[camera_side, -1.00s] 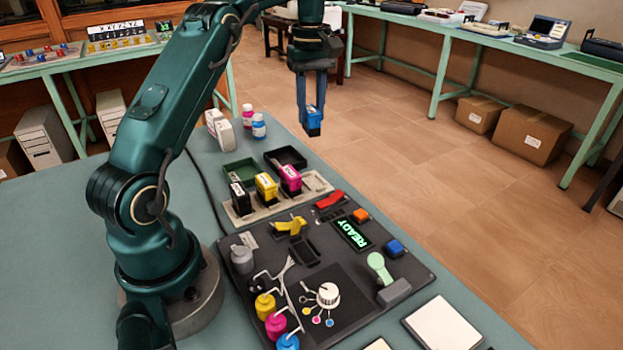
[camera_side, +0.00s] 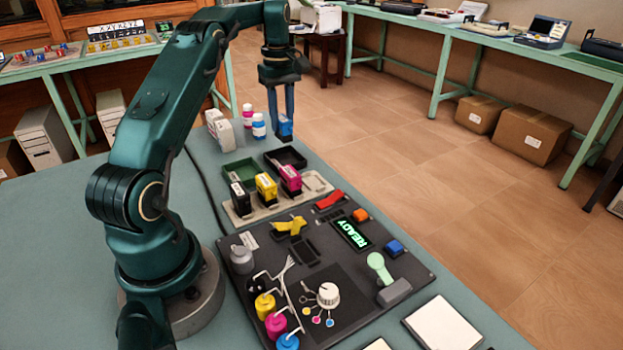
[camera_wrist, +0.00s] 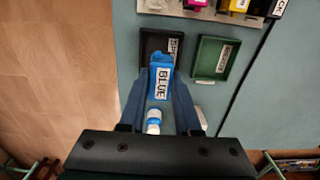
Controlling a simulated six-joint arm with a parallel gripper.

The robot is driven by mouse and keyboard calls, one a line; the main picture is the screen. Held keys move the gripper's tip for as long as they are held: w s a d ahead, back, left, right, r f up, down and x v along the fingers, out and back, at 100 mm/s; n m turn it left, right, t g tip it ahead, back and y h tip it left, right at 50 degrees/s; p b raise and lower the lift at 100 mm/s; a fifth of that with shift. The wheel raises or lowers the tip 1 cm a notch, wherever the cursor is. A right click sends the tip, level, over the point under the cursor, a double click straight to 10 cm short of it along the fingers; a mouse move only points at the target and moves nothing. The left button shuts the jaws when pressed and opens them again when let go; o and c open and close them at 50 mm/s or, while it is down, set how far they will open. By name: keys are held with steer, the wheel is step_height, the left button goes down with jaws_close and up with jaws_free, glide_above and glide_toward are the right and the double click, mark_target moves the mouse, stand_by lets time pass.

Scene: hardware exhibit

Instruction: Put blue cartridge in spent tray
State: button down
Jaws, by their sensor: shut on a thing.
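The blue cartridge (camera_side: 286,127), with a white label reading BLUE, is held between the fingers of my gripper (camera_side: 283,125). In the wrist view the cartridge (camera_wrist: 161,84) lies between the two dark blue fingers (camera_wrist: 160,90), its top end overlapping the near part of the black tray. That black spent tray (camera_wrist: 147,42) bears a partly covered label beginning with SP. In the side view the spent tray (camera_side: 297,162) sits on the table just below the held cartridge. The cartridge's exact height above the tray is hard to judge.
A green tray (camera_side: 229,173) stands beside the black one. Black (camera_side: 239,198), yellow (camera_side: 266,187) and magenta (camera_side: 291,179) cartridges stand in a pale rack nearby. Small bottles (camera_side: 258,126) and white containers (camera_side: 225,134) stand behind the trays. A dark panel (camera_side: 413,262) fills the front.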

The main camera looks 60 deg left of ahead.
mark_target(284, 138)
steer(key=shift+f, duration=2.65)
steer(key=shift+f, duration=0.7)
steer(key=shift+c, duration=0.7)
jaws_free()
steer(key=shift+r, duration=0.1)
steer(key=shift+r, duration=3.7)
